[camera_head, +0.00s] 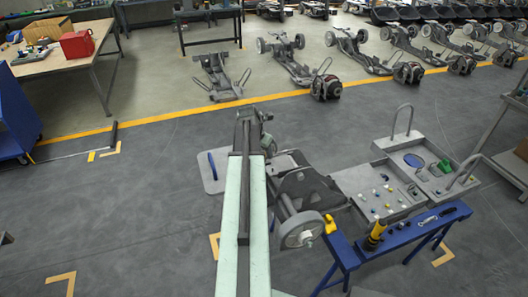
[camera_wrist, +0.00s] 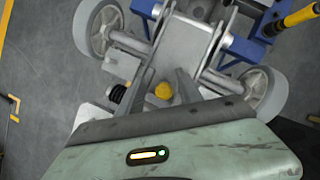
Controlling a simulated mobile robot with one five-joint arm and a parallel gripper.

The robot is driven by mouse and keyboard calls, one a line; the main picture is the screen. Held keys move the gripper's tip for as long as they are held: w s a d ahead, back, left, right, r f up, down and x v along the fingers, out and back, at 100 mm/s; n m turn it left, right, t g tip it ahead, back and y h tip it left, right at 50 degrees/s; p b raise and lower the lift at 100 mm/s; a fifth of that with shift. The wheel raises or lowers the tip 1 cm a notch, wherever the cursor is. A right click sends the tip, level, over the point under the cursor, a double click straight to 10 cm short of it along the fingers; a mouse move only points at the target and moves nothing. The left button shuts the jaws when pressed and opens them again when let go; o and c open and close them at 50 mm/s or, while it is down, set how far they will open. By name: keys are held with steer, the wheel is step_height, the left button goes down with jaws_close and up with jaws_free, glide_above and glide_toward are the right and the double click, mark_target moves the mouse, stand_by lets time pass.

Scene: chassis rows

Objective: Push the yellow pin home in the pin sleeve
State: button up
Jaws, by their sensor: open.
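The yellow pin shows in the wrist view as a round yellow head (camera_wrist: 164,91), close to the grey chassis (camera_wrist: 186,42). My gripper (camera_wrist: 164,75) is open. Its two dark fingers stand on either side of the yellow head in the picture, with a gap to each. I cannot tell how far the fingertips are above the chassis. The pin's shank and the pin sleeve are hidden, so its depth does not show. In the head view the chassis (camera_head: 307,188) is partly behind my pale green arm, and I cannot make out my gripper there.
Two grey wheels (camera_wrist: 95,28) (camera_wrist: 262,93) flank the chassis. A blue stand (camera_head: 405,234) carries a yellow and black tool (camera_head: 376,235). Grey trays (camera_head: 385,190) with small parts stand behind it. The floor to the left is mostly clear.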

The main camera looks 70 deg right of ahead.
steer(key=shift+r, duration=0.1)
steer(key=p+v, duration=0.7)
steer(key=shift+r, duration=0.25)
steer(key=shift+a, duration=0.15)
